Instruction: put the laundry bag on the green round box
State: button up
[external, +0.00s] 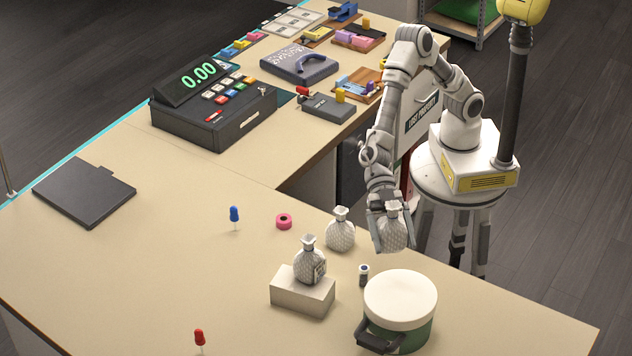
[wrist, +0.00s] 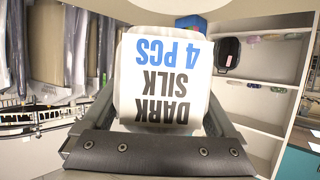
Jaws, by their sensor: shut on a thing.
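My gripper (external: 391,238) is shut on a white laundry bag (external: 394,229) near the counter's right edge, behind the green round box. In the wrist view the bag (wrist: 165,85) fills the space between my fingers, and its label reads "DARK SILK 4 PCS" upside down. I cannot tell whether its base is clear of the counter. The green round box (external: 414,331) stands at the front right with a flat cream lid (external: 400,296) and a dark handle at its front left. The lid is bare. Two similar bags are apart from my gripper: one (external: 340,232) on the counter, one (external: 310,263) on a pale block.
The pale block (external: 302,291) and a small dark-topped cylinder (external: 363,275) stand left of the box. A pink ring (external: 284,221), blue pin (external: 235,215) and red pin (external: 199,339) are farther left. A cash register (external: 213,106) is at the back. The left counter is mostly clear.

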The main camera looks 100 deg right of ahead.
aim_at(401, 236)
jog(key=s+a+f, duration=0.1)
jog(key=a, duration=0.1)
jog(key=s+a+f, duration=0.1)
jog(key=a+f, duration=0.1)
jog(key=s+a+f+b, duration=0.1)
jog(key=a, duration=0.1)
jog(key=shift+s+a+f, duration=0.25)
jog(key=shift+f+b, duration=0.45)
jog(key=shift+f, duration=1.5)
jog(key=shift+f, duration=0.1)
jog(key=shift+f, duration=0.15)
jog(key=o, duration=1.2)
jog(key=shift+o, duration=0.2)
jog(key=shift+d+r, duration=0.2)
jog(key=shift+r, duration=0.1)
jog(key=v, duration=1.1)
jog(key=shift+d+r, duration=0.15)
jog(key=shift+d, duration=0.1)
